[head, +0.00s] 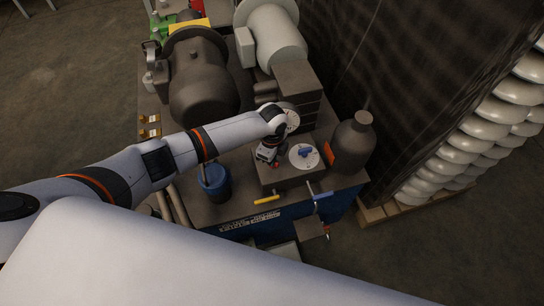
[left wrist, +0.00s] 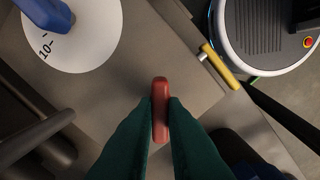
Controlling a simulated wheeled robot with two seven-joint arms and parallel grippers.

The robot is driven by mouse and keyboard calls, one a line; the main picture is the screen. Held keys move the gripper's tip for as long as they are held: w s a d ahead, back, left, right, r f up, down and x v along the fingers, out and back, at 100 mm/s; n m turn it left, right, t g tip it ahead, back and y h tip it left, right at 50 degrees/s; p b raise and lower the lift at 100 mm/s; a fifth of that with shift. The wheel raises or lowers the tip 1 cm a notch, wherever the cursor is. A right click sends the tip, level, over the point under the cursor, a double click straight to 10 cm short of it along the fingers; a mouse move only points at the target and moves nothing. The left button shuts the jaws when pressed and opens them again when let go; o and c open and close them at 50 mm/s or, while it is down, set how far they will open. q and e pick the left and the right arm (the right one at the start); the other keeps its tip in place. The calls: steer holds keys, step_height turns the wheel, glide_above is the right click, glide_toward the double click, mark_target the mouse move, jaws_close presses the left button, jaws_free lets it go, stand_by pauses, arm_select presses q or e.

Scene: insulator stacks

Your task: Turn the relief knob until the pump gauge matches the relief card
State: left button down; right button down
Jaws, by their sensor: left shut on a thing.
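My left gripper (head: 266,154) reaches down onto the grey pump block (head: 280,180). In the left wrist view its green fingers (left wrist: 161,112) are shut on a narrow red knob (left wrist: 160,88), seen from above. Beside it is a white dial (left wrist: 88,45) with a blue knob (left wrist: 48,12) and a "10" mark; the head view shows this white dial (head: 297,164) and blue knob (head: 306,152) to the right of the gripper. A pale round gauge face (head: 292,119) is partly hidden behind my wrist, and its reading cannot be made out. I cannot identify the relief card. My right gripper is not in view.
A yellow handle (head: 267,199) and a blue handle (head: 322,195) project at the bench's front. Motors (head: 200,85) fill the back. Insulator stacks (head: 490,125) stand at far right.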

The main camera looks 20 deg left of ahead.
arm_select(q)
steer(key=shift+d, duration=0.1)
stand_by(0.4)
steer(key=c, duration=1.5)
jaws_free()
steer(key=shift+r, duration=0.1)
step_height(320, 180, up, 12)
steer(key=shift+f+p, duration=0.1)
steer(key=shift+p, duration=0.2)
